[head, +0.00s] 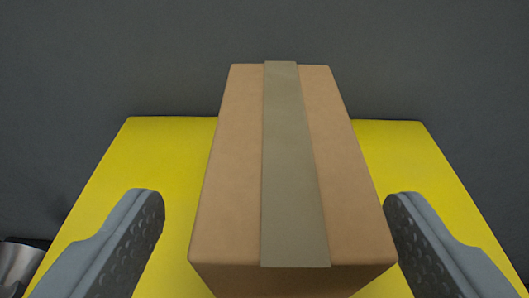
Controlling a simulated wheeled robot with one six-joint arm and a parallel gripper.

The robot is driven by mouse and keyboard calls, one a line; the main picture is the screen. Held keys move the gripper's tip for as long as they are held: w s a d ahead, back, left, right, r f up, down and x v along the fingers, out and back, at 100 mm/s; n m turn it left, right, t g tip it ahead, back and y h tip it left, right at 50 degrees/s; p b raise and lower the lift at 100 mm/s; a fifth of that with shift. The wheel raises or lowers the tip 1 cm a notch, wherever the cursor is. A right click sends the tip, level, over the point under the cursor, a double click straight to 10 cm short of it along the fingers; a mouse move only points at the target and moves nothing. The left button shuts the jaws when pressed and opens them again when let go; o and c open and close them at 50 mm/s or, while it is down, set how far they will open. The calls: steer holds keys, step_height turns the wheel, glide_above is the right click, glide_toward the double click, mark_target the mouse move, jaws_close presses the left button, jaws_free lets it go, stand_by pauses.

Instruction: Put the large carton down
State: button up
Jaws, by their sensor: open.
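The large carton (234,160) is a brown cardboard box with a grey-beige tape strip along its top. It stands upright in the middle of the head view, over a yellow surface (180,150); its base is hidden, so its contact with that surface does not show. My gripper (275,225) is open. Its two grey, dimpled fingers are on either side of the carton's near end, with a visible gap on both sides, a wider one on the left.
The yellow surface shows free room to the left and right of the carton. Dark grey ground or wall (420,60) surrounds it. A shiny metallic round object (20,262) is partly in view at the lower left edge.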

mark_target(268, 176)
steer(key=x, duration=0.4)
steer(key=shift+w+a+r, duration=0.1)
steer(key=shift+w+r, duration=0.05)
steer(key=shift+r, duration=0.1)
jaws_close()
